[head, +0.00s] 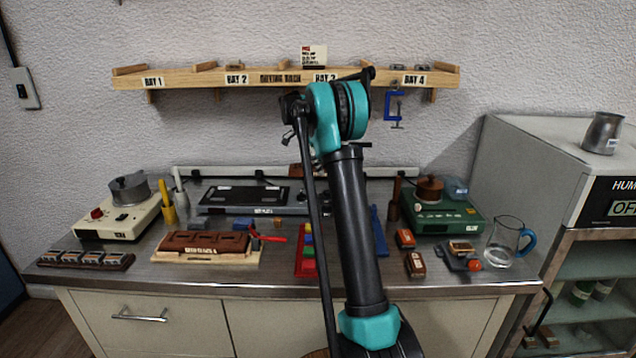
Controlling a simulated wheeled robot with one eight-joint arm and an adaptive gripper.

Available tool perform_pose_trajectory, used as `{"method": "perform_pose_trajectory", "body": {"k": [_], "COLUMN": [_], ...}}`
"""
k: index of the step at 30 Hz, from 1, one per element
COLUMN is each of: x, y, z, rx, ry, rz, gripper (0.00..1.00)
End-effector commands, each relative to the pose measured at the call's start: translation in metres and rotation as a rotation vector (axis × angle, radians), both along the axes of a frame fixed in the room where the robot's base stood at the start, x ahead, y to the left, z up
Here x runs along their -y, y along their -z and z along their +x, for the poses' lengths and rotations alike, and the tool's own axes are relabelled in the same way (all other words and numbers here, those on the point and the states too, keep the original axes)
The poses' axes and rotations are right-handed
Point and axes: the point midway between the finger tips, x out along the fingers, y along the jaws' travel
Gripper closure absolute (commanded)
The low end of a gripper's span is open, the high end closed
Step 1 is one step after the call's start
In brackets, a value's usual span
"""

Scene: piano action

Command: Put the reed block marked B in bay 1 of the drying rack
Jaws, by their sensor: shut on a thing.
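The wooden drying rack (210,80) is a shelf on the back wall. Its labels read BAY 1 (153,82), BAY 2, BAY 3, partly covered by my arm, and BAY 4. Bay 1, at the far left, looks empty between its wooden dividers. My gripper is hidden behind my raised arm.
A white card (314,57) stands on the rack, and a blue clamp (395,108) hangs beneath it. The bench holds a cream heater (120,217), a green heater (445,222), a brown tray (205,243) and a glass jug (503,245). A humidity cabinet (545,150) stands at right.

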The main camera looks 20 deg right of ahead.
Motion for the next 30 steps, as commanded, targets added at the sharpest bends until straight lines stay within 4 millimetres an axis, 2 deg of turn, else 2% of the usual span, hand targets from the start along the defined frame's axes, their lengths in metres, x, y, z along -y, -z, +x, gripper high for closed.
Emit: {"method": "perform_pose_trajectory", "body": {"k": [1,3,11,18,28,29,30], "x": [-0.003,-0.003,-0.004,-0.004,-0.004,-0.004,-0.004], "y": [0.01,0.017,0.035,0.067,0.07,0.071,0.07], "z": [0.001,0.001,0.002,0.002,0.001,0.002,0.002], "rx": [0.0,0.0,0.0,0.001,0.001,0.001,0.001], "ry": [-0.003,-0.002,-0.002,-0.001,-0.001,-0.001,-0.001], "rz": [0.001,0.001,0.001,0.001,0.001,0.001,0.001], "gripper": [0.82,0.82,0.82,0.82,0.82,0.41,0.36]}}
